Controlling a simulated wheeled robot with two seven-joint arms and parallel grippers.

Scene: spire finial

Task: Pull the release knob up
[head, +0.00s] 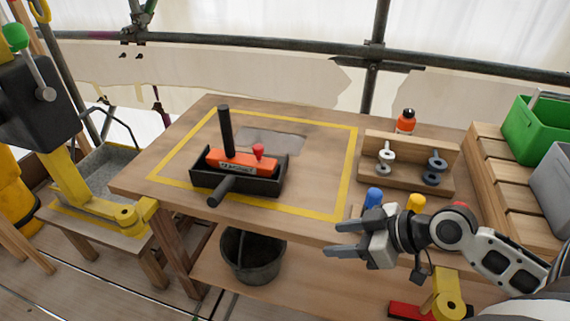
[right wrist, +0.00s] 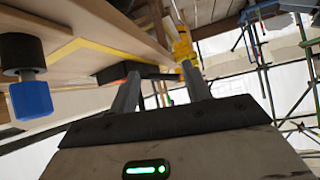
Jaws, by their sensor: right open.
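A small red knob (head: 258,150) stands upright on an orange block (head: 232,160) in a black tray (head: 205,181) on the workbench. A black upright bar (head: 225,130) rises beside the knob. A blue knob (head: 373,196), a yellow knob (head: 416,202) and a partly hidden red one stand near the bench's front edge. I cannot tell by marking which knob is the release knob. My right gripper (head: 340,238) is open and empty at the front edge, right of the tray and apart from it. The right wrist view shows a blue knob (right wrist: 31,100) left of the fingers. My left gripper is not in view.
A wooden rack (head: 408,172) with metal fittings and an orange bottle (head: 405,122) stand at the back right. Yellow tape (head: 346,180) outlines the tray's area. A black bucket (head: 252,258) sits below. Green and grey bins (head: 545,130) are far right.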

